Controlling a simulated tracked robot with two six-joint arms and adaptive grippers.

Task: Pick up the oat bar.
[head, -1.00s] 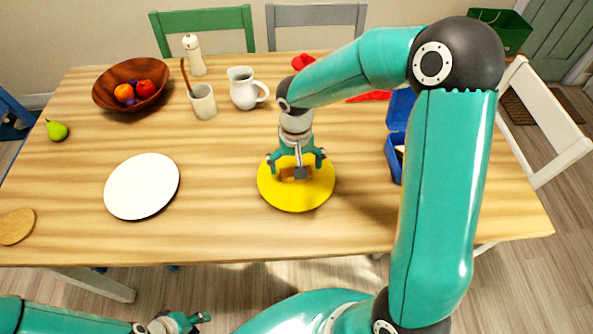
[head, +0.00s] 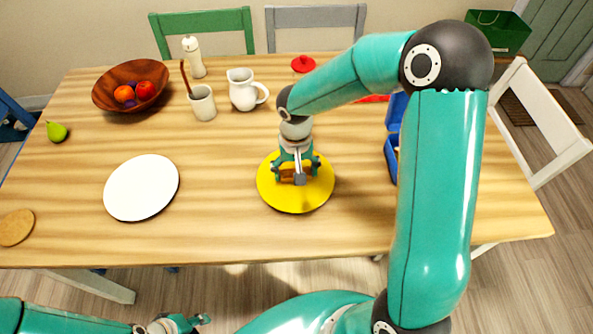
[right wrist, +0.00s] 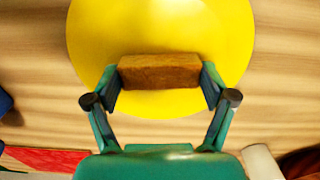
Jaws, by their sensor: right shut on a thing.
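The oat bar (right wrist: 160,72) is a brown block, seen in the right wrist view between my right gripper's two fingers. My right gripper (head: 297,174) is shut on it, one finger at each end, over the yellow plate (head: 297,202). In the head view the gripper mostly hides the bar. I cannot tell whether the bar still touches the plate. The yellow plate also shows in the right wrist view (right wrist: 160,25). My left gripper (head: 203,321) is at the bottom edge of the head view, away from the table; its fingers are too small to judge.
A white plate (head: 141,188) lies left of the yellow one. A cup (head: 202,103), a white jug (head: 243,92) and a wooden bowl of fruit (head: 108,92) stand behind. A blue lunch box (head: 391,158) is at the right, partly behind my arm. The table's front middle is clear.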

